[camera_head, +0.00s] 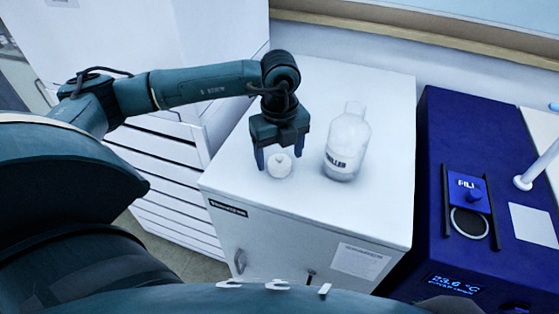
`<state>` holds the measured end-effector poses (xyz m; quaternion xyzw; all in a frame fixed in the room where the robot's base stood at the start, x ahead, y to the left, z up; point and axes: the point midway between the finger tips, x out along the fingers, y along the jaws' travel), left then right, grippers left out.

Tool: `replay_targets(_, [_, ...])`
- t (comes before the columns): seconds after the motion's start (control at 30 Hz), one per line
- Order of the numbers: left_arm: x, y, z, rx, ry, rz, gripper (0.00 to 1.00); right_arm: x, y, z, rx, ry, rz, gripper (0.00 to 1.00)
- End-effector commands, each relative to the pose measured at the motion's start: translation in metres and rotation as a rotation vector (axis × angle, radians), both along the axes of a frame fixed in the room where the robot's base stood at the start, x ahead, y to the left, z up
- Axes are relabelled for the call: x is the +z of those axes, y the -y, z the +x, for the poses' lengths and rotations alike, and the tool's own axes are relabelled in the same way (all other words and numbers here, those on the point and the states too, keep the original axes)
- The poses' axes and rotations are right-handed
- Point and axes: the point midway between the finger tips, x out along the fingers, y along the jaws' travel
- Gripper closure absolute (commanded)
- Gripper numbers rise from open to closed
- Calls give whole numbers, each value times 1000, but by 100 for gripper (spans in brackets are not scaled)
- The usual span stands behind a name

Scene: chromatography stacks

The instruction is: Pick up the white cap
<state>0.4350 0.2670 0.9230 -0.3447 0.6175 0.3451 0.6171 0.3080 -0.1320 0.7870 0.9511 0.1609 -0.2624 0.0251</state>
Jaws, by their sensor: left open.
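The white cap (280,166) is small and round and sits on the white cabinet top (385,215). My left gripper (279,160) points down over the cap with its fingers apart. One finger shows on each side of the cap in the picture; I cannot tell whether either touches it. A translucent white bottle (346,143) with a dark-lettered label stands upright just right of the gripper. My right gripper is not in view.
A dark blue instrument (440,140) with a round port and a lit display stands right of the cabinet. A drawer unit (165,150) is at the left. The cabinet top is clear in front of the cap and behind the bottle.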

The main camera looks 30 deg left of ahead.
Motion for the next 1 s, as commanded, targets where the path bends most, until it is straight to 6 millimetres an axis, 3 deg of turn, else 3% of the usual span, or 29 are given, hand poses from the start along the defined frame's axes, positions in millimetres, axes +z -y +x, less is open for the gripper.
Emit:
replay_targets(0.17, [-18, 0, 0, 0, -1, 0, 29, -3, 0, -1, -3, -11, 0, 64])
replay_targets(0.4, [-20, 0, 0, 0, 1, -1, 29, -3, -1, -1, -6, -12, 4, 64])
replay_targets(1.0, [-20, 0, 0, 0, 1, -1, 75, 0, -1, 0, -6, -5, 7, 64])
